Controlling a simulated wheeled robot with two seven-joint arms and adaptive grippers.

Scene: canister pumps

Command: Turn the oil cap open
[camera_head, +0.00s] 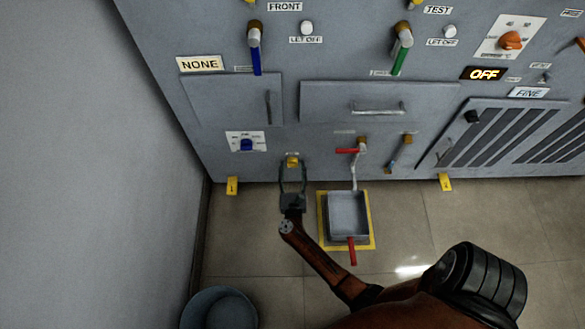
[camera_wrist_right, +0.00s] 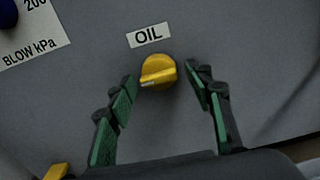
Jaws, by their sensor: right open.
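The oil cap is a round yellow knob (camera_head: 292,160) low on the grey machine front in the head view. It also shows in the right wrist view (camera_wrist_right: 158,72), under a white "OIL" label (camera_wrist_right: 149,36), with a raised grip bar and a pale mark at its left end. My right gripper (camera_head: 292,175) is open in front of the cap. In the wrist view its green-padded fingertips (camera_wrist_right: 160,82) stand to the left and right of the cap, with a gap visible on each side. My left gripper is not in view.
A grey tray (camera_head: 331,214) with a yellow border and red handle sits on the floor to the right, below a red-handled tap (camera_head: 348,150). A blue knob (camera_head: 246,145) is left of the cap. A bucket (camera_head: 217,309) stands at the lower left.

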